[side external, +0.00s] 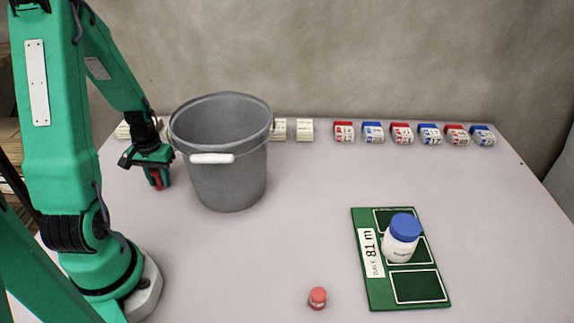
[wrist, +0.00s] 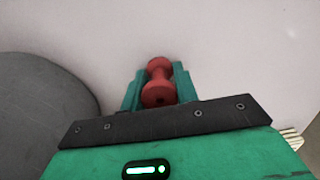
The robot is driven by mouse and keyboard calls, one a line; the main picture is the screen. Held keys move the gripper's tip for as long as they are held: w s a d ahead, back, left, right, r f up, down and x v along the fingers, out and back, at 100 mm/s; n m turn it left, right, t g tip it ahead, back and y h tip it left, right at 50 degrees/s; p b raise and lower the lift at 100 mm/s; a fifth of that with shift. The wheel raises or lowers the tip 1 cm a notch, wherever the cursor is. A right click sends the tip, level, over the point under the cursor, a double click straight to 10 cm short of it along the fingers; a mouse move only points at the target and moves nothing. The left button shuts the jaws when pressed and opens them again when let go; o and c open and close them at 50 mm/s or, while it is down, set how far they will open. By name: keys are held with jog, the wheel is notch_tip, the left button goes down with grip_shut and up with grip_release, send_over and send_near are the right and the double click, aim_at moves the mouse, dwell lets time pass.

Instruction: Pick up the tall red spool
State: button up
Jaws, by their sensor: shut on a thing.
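The tall red spool (wrist: 158,72) sits between the two green fingers of my gripper (wrist: 158,88) in the wrist view. It has a narrow waist and wider ends. In the side view my gripper (side external: 157,180) points down at the left of the table, and part of the red spool (side external: 158,181) shows between its fingers. The gripper is shut on the spool. I cannot tell whether the spool touches the table.
A grey bucket (side external: 225,175) stands just right of my gripper. A green tray (side external: 375,290) holds a white bottle with a blue lid (side external: 402,240). A small red object (side external: 317,298) lies at the front. Red and blue labelled boxes (side external: 401,134) line the back. The table's middle is clear.

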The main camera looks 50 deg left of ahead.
aim_at(156, 170)
jog(key=shift+r, duration=0.1)
notch_tip(156, 170, up, 18)
dwell(0.9)
dwell(0.5)
